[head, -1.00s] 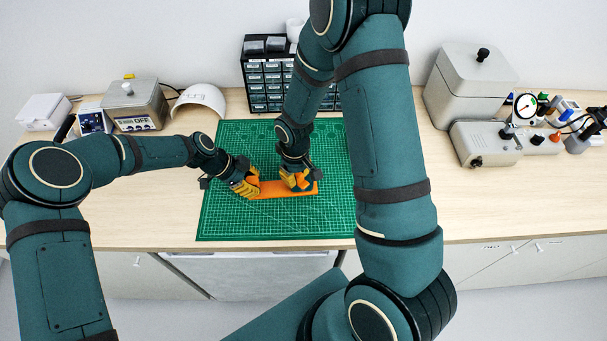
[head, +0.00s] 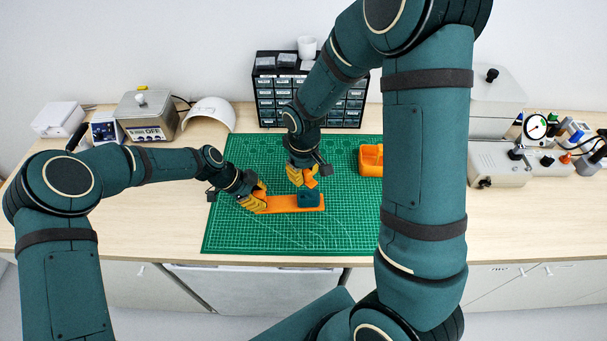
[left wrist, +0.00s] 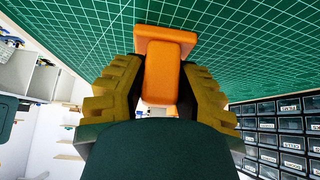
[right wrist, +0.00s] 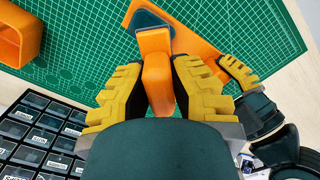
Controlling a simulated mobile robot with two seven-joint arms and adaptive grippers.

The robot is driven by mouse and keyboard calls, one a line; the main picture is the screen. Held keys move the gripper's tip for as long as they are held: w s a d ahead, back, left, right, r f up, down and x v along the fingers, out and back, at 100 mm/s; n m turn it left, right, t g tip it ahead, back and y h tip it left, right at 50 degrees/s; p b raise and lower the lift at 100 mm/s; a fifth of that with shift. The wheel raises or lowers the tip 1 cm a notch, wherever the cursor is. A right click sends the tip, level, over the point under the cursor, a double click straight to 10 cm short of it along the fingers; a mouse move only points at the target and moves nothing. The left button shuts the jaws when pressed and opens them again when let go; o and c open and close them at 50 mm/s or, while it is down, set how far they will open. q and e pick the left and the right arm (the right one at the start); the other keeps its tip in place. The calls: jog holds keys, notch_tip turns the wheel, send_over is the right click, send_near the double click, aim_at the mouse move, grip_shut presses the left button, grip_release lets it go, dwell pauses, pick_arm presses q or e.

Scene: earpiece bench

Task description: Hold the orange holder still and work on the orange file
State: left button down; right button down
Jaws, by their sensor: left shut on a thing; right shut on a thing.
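The orange holder (head: 290,204) is a long flat bar lying on the green cutting mat. A dark teal piece (head: 309,198) sits on its right end; it also shows in the right wrist view (right wrist: 148,19). My left gripper (head: 258,197) is shut on the raised orange block at the holder's left end, seen in the left wrist view (left wrist: 162,75). My right gripper (head: 303,178) is shut on the orange file (right wrist: 157,80), just behind the teal piece. The file's wider head (right wrist: 153,40) is close to the teal piece; I cannot tell whether they touch.
An orange open box (head: 371,160) stands on the mat (head: 255,238) to the right, partly behind my right arm. A drawer cabinet (head: 272,98) is behind the mat. Grey instruments stand on both sides. The mat's front is clear.

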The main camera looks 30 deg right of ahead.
pick_arm(q)
jog(key=shift+f, duration=0.15)
jog(key=c, duration=0.7)
grip_release()
jog(key=v, duration=1.2)
jog(key=shift+a, duration=0.15)
